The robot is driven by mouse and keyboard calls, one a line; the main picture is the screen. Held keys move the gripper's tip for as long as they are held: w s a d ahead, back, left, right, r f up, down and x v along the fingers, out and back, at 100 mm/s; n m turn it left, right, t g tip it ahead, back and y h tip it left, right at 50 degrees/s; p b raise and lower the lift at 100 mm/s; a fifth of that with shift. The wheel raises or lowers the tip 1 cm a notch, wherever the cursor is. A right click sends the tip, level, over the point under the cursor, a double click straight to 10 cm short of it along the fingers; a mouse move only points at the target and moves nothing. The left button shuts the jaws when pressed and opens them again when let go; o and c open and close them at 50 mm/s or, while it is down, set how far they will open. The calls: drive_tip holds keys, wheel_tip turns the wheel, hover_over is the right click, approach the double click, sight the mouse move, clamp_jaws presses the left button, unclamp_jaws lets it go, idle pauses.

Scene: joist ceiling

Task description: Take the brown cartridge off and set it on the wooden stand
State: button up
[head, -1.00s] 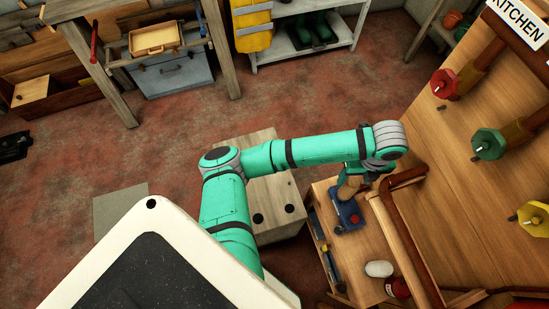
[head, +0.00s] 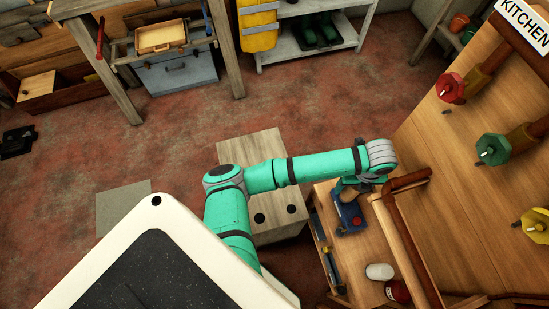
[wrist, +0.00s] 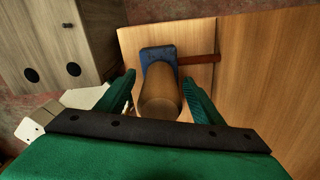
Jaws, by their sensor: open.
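The brown cartridge (wrist: 160,92) is a tan-brown cylinder attached to a blue mount (wrist: 158,54). In the head view the blue mount (head: 350,217) sits on the wooden bench, with the cartridge mostly hidden under my wrist. My gripper (wrist: 159,79) is open, with one teal finger on each side of the cartridge; I see gaps between the fingers and it.
A wooden rail (head: 408,250) and a brown pipe run close to the right of the mount. A tall wooden panel (head: 470,200) with red, green and yellow knobs stands at the right. Tools, a white object (head: 380,271) and a red jar (head: 397,291) lie on the bench.

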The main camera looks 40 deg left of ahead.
drive_tip(key=c, duration=1.2)
drive_tip(key=shift+o, duration=0.2)
drive_tip(key=n, duration=0.3)
drive_tip(key=shift+s, duration=0.1)
drive_tip(key=shift+a, duration=0.1)
drive_tip(key=shift+c, duration=1)
drive_tip(key=n, duration=0.3)
drive_tip(key=shift+s+n, duration=0.1)
drive_tip(key=shift+n, duration=0.2)
drive_tip(key=shift+c, duration=0.5)
